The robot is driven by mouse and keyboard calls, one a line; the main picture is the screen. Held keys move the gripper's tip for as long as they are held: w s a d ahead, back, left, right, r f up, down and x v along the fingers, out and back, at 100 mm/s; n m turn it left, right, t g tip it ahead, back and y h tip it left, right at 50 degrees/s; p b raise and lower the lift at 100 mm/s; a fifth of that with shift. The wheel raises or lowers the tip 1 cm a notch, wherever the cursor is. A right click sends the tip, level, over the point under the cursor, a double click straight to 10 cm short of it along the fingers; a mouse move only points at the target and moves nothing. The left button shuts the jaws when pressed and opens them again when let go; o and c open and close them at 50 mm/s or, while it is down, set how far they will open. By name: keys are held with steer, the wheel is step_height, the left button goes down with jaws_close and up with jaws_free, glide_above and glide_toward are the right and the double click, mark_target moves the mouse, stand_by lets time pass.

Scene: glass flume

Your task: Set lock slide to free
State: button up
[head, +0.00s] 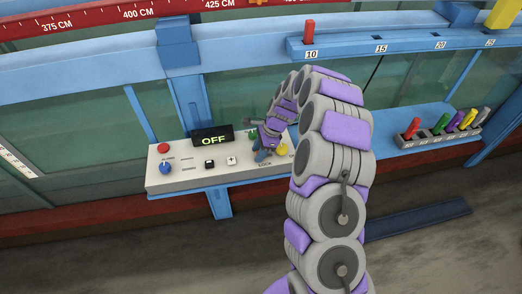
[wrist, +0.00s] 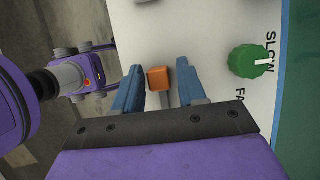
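The lock slide appears as a small orange block (wrist: 158,78) on the pale control panel (wrist: 210,40) in the wrist view. My gripper (wrist: 158,80) is open, with one blue finger on each side of the block and narrow gaps showing. I cannot tell how deep the fingers reach around it. In the head view my gripper (head: 262,155) points down at the panel (head: 215,176) near the word LOCK. It hides the slide there, and the slide's end-position labels are not visible.
A green dial (wrist: 248,61) marked SLOW is right of my fingers in the wrist view. The panel also holds a red button (head: 163,148), a blue knob (head: 166,169), a display reading OFF (head: 212,138) and a yellow knob (head: 282,149). A rack of coloured pegs (head: 435,138) stands right.

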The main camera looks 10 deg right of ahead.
steer(key=shift+o, duration=0.8)
steer(key=shift+a, duration=0.15)
steer(key=p+v, duration=0.2)
steer(key=v, duration=1.5)
steer(key=shift+r, duration=0.15)
